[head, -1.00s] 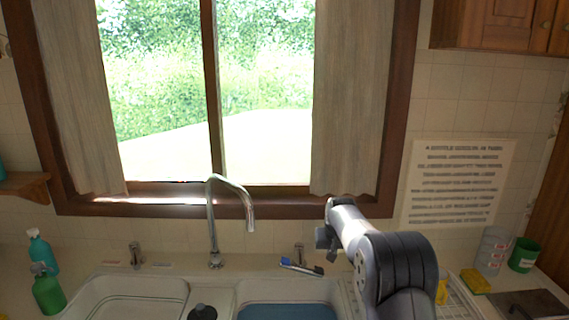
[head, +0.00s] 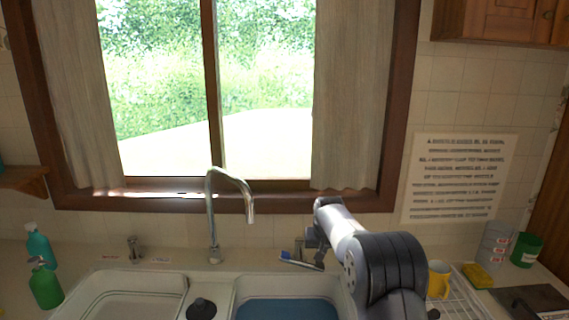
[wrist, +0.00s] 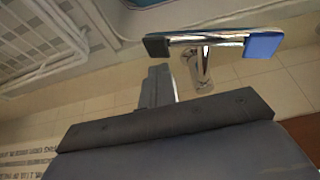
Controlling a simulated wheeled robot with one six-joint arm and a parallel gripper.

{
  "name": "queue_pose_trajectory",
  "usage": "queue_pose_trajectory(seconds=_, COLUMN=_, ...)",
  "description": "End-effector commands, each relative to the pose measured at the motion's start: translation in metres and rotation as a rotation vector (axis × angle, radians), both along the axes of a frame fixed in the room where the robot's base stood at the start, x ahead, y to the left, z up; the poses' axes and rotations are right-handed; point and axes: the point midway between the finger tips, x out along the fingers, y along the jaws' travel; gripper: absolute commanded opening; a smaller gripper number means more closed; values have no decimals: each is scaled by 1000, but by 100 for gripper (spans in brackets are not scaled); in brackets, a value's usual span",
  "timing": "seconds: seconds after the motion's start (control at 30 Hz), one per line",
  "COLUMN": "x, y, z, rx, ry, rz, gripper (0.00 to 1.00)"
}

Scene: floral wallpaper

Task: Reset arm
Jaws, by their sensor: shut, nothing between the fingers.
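My gripper (head: 315,245) is at the end of my dark and silver arm, above the back of the counter, right of the sink faucet. In the wrist view its shut finger (wrist: 157,88) shows with nothing held. A thin bar with a blue end and a dark end (head: 299,262) lies by a small chrome tap behind the sink, just below my gripper. The bar also shows in the wrist view (wrist: 262,45), close to the chrome fitting (wrist: 202,72). I cannot tell whether the gripper touches it.
The faucet (head: 212,215) rises between the two sink basins. Green (head: 45,287) and teal (head: 39,250) bottles stand at the left. A yellow mug (head: 438,280), sponge (head: 478,276), grey cups (head: 496,245) and green cup (head: 526,250) are at the right.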

Motion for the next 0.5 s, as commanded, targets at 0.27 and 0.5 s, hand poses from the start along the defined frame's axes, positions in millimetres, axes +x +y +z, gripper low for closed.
queue_pose_trajectory(seconds=0.27, x=0, y=-1, z=48, rx=0, ry=0, rz=-1, gripper=0)
queue_pose_trajectory(seconds=0.5, x=0, y=4, z=50, rx=0, ry=1, rz=1, gripper=0)
